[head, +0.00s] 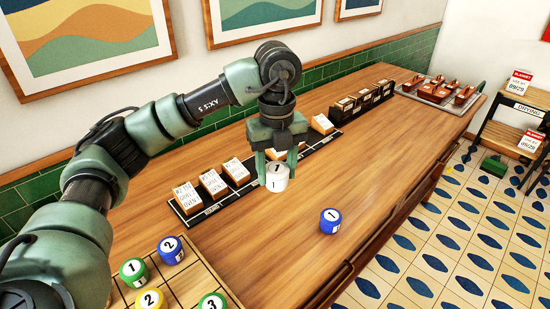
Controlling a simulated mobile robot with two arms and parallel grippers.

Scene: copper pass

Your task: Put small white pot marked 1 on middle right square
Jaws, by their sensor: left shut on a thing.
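My left gripper (277,162) is shut on the small white pot marked 1 (275,182) and holds it upright, over the middle of the wooden counter in the head view. I cannot tell its exact height above the counter. The wooden board with squares (201,275) is at the bottom left, partly cut off by the frame and partly hidden by my arm. A green pot marked 1 (134,272), a blue pot marked 2 (171,250), a yellow pot marked 2 (150,299) and a green pot marked 3 (212,302) stand on it. My right gripper is out of view.
A blue pot marked 1 (330,221) stands alone on the counter. Card holders (214,186) stand on a dark strip near the wall. A dark rack (363,101) and a tray (439,92) are farther back. The counter between the blue pot and board is clear.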

